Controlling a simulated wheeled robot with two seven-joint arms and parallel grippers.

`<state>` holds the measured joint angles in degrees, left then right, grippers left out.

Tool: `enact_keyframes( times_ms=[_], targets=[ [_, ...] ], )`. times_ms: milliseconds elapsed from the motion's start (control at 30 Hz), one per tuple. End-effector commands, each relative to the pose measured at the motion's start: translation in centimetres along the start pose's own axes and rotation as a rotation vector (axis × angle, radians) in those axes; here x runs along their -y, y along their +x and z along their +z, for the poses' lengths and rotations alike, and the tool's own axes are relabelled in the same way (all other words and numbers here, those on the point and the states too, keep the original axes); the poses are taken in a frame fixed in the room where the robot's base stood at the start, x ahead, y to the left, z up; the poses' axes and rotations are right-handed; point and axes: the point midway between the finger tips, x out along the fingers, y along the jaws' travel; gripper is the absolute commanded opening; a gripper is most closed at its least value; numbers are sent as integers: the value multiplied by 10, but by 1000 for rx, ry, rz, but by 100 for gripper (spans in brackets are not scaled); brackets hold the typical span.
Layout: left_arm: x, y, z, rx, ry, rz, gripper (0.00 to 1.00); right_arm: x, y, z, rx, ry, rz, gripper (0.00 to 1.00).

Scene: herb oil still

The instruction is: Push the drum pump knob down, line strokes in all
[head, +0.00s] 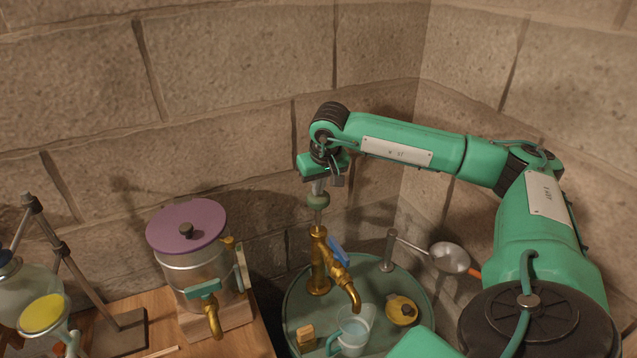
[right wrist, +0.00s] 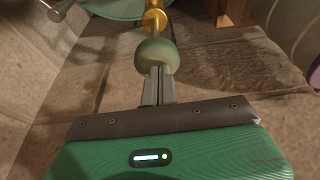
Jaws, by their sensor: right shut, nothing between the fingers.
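The drum pump knob (head: 318,201) is a rounded green grip on top of a thin rod. The rod rises from the brass pump body (head: 319,262), which stands on the green drum top (head: 296,303). The knob stands raised, well above the brass body. My right gripper (head: 318,187) points down right above the knob, fingers shut and empty. In the right wrist view, the shut fingertips (right wrist: 160,72) meet the outline of the knob (right wrist: 157,52); I cannot tell whether they press on it. My left gripper is not in view.
A glass jug (head: 352,330) with clear liquid stands under the brass spout (head: 352,290). A blue lever (head: 338,251), a yellow round piece (head: 402,310) and a ladle-like metal bowl (head: 450,258) are nearby. A purple-lidded pot (head: 187,225) stands left. Stone walls close in behind.

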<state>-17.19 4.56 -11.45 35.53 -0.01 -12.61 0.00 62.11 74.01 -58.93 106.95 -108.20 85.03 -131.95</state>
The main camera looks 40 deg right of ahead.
Motion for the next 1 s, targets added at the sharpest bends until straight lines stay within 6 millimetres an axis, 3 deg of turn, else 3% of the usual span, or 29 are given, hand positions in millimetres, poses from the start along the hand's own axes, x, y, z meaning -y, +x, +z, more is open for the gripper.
enact_keyframes(
  times_ms=[367, 800, 1000],
  targets=[
    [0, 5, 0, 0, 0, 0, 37, 0, 5, 1, 0, 0, 0, 0],
    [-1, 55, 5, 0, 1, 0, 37, 1, 63, 19, 3, -1, -1, 0],
    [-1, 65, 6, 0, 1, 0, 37, 1, 76, 23, 3, -1, -1, 0]
  ],
)
